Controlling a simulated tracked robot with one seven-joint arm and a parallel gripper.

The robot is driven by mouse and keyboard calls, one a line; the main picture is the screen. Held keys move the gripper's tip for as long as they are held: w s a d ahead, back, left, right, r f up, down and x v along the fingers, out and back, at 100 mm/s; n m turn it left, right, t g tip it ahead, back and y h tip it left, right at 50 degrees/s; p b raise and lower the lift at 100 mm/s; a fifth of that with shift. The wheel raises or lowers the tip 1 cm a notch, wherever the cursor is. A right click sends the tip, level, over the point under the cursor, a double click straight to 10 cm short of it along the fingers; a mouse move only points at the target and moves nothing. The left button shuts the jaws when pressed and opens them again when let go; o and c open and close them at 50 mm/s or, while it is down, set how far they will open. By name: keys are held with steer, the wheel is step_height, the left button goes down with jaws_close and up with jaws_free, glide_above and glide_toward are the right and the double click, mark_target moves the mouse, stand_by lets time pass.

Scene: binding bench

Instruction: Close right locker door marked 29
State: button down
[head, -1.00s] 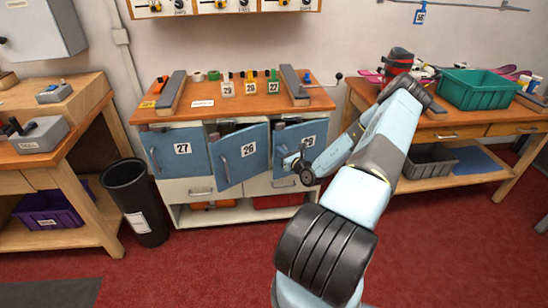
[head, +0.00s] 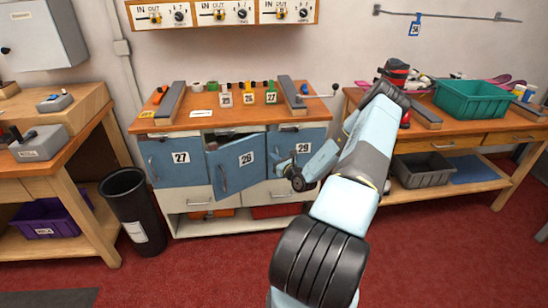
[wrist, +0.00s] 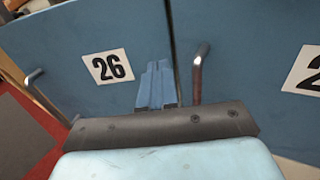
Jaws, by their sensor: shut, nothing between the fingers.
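The blue locker door marked 29 (head: 308,139) is at the right of the locker bench in the head view. It looks flush or nearly flush with the front; my arm covers part of it. In the wrist view its panel (wrist: 250,50) shows at right, with its upright metal handle (wrist: 199,72) at its left edge and its number cut off. My gripper (head: 281,166) is shut and empty, low in front of this door's left part. In the wrist view the fingertips (wrist: 157,66) show against door 26, left of the handle; contact cannot be told.
Door 26 (head: 236,174) stands ajar, left of door 29. Door 27 (head: 165,158) looks closed. A black bin (head: 132,208) stands left of the lockers. A right bench (head: 462,132) holds a green crate (head: 475,98). Red floor is clear in front.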

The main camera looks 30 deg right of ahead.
steer(key=s+a, duration=0.5)
steer(key=s, duration=0.5)
steer(key=shift+s, duration=0.3)
steer(key=a+r+n+g+y, duration=0.9)
steer(key=a+r+n+y, duration=0.3)
steer(key=a+r+n, duration=0.75)
steer(key=s+a+r+n+g+h, duration=0.3)
steer(key=s+a+r+n+g, duration=0.35)
steer(key=s+a+r, duration=0.35)
steer(key=s+d+r+n+t+h, duration=0.3)
steer(key=s+r+n+h, duration=0.6)
steer(key=s+r, duration=0.8)
steer(key=shift+s+h, duration=0.6)
steer(key=shift+s, duration=0.5)
steer(key=shift+r, duration=0.1)
